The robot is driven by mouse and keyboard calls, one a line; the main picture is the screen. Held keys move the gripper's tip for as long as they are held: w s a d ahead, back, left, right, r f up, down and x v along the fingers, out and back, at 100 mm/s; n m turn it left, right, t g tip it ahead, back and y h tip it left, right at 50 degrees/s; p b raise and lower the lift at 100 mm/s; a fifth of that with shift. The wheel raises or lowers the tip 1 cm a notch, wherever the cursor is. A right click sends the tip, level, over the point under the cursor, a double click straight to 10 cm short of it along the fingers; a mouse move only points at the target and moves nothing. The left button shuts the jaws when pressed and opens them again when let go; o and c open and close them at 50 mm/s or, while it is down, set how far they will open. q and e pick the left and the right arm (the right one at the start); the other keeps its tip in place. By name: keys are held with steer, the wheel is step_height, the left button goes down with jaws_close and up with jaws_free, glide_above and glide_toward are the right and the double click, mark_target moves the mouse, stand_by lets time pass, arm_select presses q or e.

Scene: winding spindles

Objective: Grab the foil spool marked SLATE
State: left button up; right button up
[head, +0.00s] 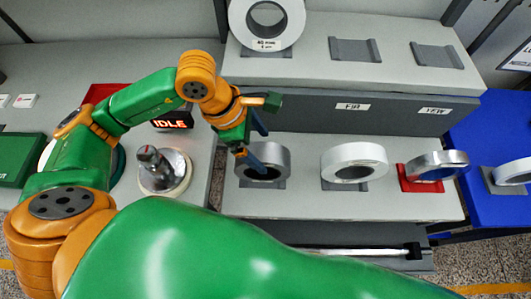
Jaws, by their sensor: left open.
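I can read no SLATE mark in this view. A grey foil spool (277,158) lies in a dark cradle at the left end of the lower shelf (310,205). My left gripper (255,143) is open above its back left edge, blue fingers pointing down. One finger overlaps the spool's opening; I cannot tell whether it is inside or touching. To the right are a white-sided spool (352,153), a shiny silver spool (437,158) in a red cradle and another spool (513,172) at the right edge. My right gripper is not in view.
A large spool (289,22) stands on the upper shelf beside two empty grey cradles (354,50). Labels FIR (352,106) and YEW (434,111) mark the shelf front. Left are a metal spindle (163,172), an IDLE display (172,121) and a green box (20,158).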

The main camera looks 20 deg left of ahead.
arm_select(q)
steer(key=x, duration=0.3)
steer(key=s+p+x, duration=0.1)
steer(key=shift+w+d+f, duration=0.1)
steer(key=shift+d+f, duration=0.1)
steer(key=shift+w+f, duration=0.15)
steer(key=shift+f, duration=0.15)
steer(key=shift+r, duration=0.1)
jaws_close()
